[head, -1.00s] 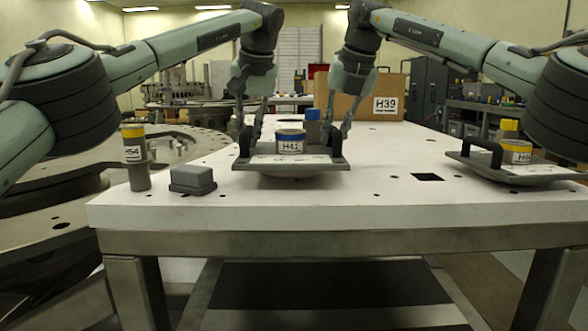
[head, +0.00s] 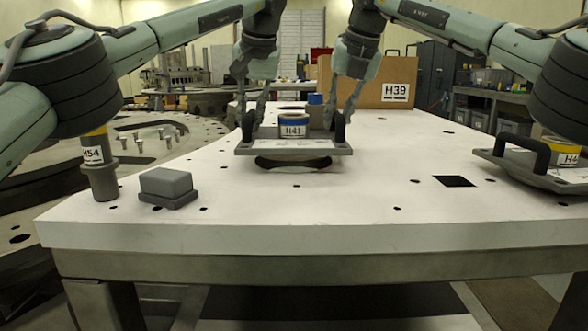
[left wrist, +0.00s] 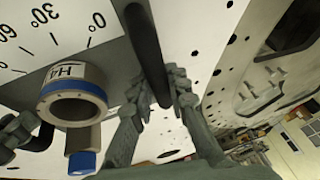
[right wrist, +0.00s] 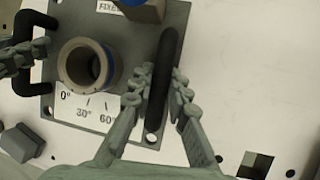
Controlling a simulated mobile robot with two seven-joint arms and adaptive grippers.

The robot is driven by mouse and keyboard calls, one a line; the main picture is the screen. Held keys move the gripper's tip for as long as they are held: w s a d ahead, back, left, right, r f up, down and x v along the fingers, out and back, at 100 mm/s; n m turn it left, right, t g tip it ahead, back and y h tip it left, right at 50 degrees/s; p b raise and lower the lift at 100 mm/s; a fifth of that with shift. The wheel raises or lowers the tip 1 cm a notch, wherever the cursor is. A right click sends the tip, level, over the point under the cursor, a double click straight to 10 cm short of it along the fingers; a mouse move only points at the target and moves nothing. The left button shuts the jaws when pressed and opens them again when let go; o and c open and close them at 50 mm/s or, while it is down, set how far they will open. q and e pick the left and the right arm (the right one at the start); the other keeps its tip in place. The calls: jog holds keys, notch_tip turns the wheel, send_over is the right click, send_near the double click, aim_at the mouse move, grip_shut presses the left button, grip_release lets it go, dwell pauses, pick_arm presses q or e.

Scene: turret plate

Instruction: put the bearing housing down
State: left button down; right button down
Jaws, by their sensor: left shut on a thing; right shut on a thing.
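The bearing housing (head: 240,150) is a grey plate carrying a blue-banded ring labelled H41 (head: 293,127), a blue-capped part behind it and two black handles. It looks level, over a dark round opening (head: 293,163) in the white table; I cannot tell whether there is a gap. My left gripper (head: 248,118) is shut on the left handle, which also shows in the left wrist view (left wrist: 147,45). My right gripper (head: 342,115) is shut on the right handle, which shows in the right wrist view (right wrist: 165,55). The ring also shows there (right wrist: 85,65).
A grey block (head: 167,186) and a yellow-topped post labelled H54 (head: 100,175) stand at the table's left edge. Another handled plate (head: 500,163) with a yellow-banded ring is at the right. A cardboard box labelled H39 (head: 350,88) stands behind. The table's front is clear around a square hole (head: 454,181).

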aim_at(250, 134)
pick_arm(q)
jog(key=shift+a+r, duration=0.25)
jog(key=shift+r, duration=0.05)
pick_arm(e)
jog(key=shift+d+r, duration=0.2)
jog(key=shift+r, duration=0.1)
pick_arm(q)
jog(key=shift+f, duration=0.2)
pick_arm(e)
jog(key=shift+f, duration=0.2)
